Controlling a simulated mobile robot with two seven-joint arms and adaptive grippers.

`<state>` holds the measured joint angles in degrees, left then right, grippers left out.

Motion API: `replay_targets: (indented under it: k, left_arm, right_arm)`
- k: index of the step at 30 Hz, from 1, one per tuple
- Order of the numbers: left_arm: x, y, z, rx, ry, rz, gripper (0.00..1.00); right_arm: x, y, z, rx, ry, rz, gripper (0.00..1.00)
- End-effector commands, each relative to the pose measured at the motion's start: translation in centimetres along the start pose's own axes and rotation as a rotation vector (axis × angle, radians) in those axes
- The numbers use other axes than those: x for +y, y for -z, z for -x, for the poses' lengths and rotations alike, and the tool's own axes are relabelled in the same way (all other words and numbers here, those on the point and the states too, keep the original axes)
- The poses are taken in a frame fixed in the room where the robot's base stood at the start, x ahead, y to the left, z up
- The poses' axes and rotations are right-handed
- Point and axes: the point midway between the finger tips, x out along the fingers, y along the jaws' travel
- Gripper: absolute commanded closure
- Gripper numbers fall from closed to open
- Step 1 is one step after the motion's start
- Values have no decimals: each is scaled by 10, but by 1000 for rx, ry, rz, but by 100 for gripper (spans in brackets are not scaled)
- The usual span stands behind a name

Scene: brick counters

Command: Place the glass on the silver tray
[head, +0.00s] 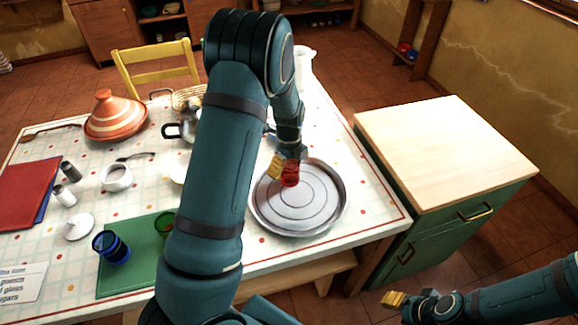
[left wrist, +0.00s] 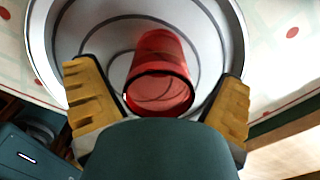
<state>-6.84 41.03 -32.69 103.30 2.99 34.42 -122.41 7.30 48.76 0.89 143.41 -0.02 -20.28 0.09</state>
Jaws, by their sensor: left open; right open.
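A red glass (head: 291,174) is at the silver tray (head: 325,220), within its rim toward the back. The left wrist view shows the red glass (left wrist: 159,75) over the tray (left wrist: 95,30), between the two yellow fingers of my left gripper (left wrist: 160,100). Those fingers are spread with gaps on both sides of the glass. My right gripper (head: 393,299) is empty, low at the lower right, away from the table. A blue glass (head: 111,248) and a green glass (head: 164,224) stand at the green mat (head: 140,275).
A tagine (head: 115,117), a white sugar bowl (head: 116,177), shakers (head: 70,171) and a metal pot (head: 186,125) stand on the left of the table. A green cabinet with a bare wooden top (head: 440,150) stands to the right. My left arm hides the table's middle.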

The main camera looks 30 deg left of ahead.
Motion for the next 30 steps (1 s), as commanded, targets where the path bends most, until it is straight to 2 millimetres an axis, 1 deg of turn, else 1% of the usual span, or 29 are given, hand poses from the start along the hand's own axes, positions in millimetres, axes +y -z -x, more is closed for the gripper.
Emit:
replay_targets:
  k: [1,9,12,15,18,21,30]
  left_arm:
    - [-1,0,11,0,4,0,5]
    - [-1,0,68,0,5,0,5]
    - [0,0,86,0,4,0,5]
    - [0,0,99,0,2,-1,5]
    - [0,0,107,0,1,-1,5]
    - [0,0,111,0,0,0,5]
    - [0,0,112,0,0,0,5]
  right_arm:
    - [-1,0,3,-1,0,0,53]
    - [-6,-1,15,-7,0,-1,53]
    - [-7,-2,19,-9,1,-1,53]
    - [-8,-2,21,-10,1,-1,53]
    - [-8,-2,22,-11,1,-2,53]
    - [-8,-3,23,-12,1,-2,53]
    - [-8,-3,23,-12,1,-2,53]
